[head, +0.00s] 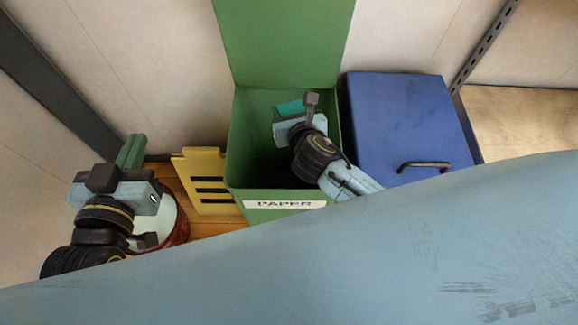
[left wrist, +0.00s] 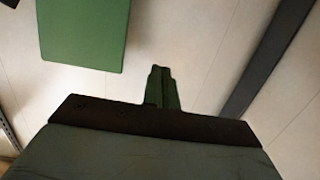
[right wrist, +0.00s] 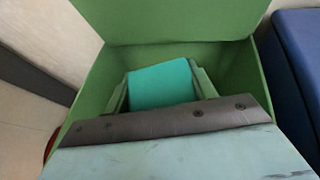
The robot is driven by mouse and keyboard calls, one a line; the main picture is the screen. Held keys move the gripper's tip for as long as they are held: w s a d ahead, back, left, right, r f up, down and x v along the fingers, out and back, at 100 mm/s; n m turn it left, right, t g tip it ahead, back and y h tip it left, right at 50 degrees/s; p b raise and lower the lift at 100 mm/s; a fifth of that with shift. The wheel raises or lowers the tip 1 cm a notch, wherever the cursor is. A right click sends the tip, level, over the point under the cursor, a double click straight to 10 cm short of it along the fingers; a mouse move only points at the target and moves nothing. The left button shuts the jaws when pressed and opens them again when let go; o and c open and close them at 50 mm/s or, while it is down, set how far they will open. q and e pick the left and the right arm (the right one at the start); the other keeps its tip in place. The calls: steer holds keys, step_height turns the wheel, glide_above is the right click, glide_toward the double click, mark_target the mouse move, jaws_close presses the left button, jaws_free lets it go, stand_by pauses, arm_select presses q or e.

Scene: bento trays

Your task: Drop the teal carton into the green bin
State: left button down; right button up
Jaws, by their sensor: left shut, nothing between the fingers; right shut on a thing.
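The green bin (head: 236,148) stands in the middle of the head view with its lid raised (head: 285,40) and a "PAPER" label on its front. My right gripper (head: 289,108) reaches over the bin's opening and is shut on the teal carton (head: 290,108). In the right wrist view the carton (right wrist: 160,84) sits between the green fingers, with the bin's walls (right wrist: 245,65) around and below it. How deep it hangs is hard to tell. My left gripper (head: 131,150) is shut and empty at the left; its closed fingers also show in the left wrist view (left wrist: 162,88).
A blue bin (head: 405,120) with a shut lid and dark handle stands right of the green bin. A yellow slotted panel (head: 205,175) stands to its left. A red and white round container (head: 180,225) is partly hidden behind my left arm. A wall is behind.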

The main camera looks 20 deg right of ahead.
steer(key=shift+f+b, duration=0.75)
steer(key=shift+b, duration=0.15)
arm_select(q)
step_height(320, 180, up, 9)
steer(key=d+t+h, duration=0.1)
steer(key=t+h, duration=0.1)
steer(key=t, duration=0.4)
steer(key=shift+s+d, duration=0.25)
steer(key=shift+s, duration=0.2)
arm_select(e)
steer(key=shift+f, duration=0.1)
arm_select(q)
steer(key=shift+r, duration=0.1)
arm_select(e)
steer(key=o, duration=1)
steer(key=shift+o, duration=0.2)
